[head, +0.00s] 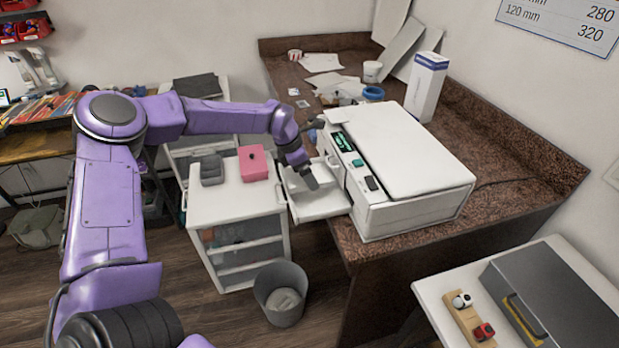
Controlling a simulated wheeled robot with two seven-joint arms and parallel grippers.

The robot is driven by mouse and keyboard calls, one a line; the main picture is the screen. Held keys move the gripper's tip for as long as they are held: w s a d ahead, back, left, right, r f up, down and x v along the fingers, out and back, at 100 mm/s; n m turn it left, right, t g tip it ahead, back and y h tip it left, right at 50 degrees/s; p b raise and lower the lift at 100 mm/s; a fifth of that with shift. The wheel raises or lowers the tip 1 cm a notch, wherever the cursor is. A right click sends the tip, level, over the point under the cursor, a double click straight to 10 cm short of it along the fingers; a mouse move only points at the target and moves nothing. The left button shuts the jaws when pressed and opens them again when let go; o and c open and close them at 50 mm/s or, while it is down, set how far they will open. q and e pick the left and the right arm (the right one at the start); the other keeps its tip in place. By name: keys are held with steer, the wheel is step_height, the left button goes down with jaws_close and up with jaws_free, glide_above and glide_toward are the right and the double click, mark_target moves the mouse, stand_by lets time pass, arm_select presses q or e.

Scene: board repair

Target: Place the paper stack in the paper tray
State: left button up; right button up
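A white printer (420,160) stands on the brown speckled counter. Its paper tray (325,206) sticks out from its left side, beyond the counter edge. My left gripper (308,181) is over the tray, pointing down, with dark fingers close to the tray's inner area. Its fingertips are too small to tell whether they are open or shut. I cannot make out a separate paper stack at the gripper or tell whether paper lies in the tray. Loose white sheets (322,62) lie at the counter's far end. My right gripper is out of view.
A white drawer cart (237,205) with a pink box (255,163) and a grey holder (212,169) stands left of the tray. A grey waste bin (281,293) is on the floor below. A tall white-blue box (426,86) stands behind the printer.

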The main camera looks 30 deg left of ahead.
arm_select(q)
steer(key=x, duration=0.2)
steer(key=a+p+x, duration=0.1)
steer(key=x, duration=0.1)
steer(key=shift+f, duration=0.45)
steer(key=o, duration=0.9)
steer(key=shift+c, duration=0.2)
steer(key=shift+r, duration=0.35)
steer(key=b+v, duration=0.2)
steer(key=v, duration=0.9)
steer(key=shift+s+a+r, duration=0.15)
steer(key=shift+r, duration=0.1)
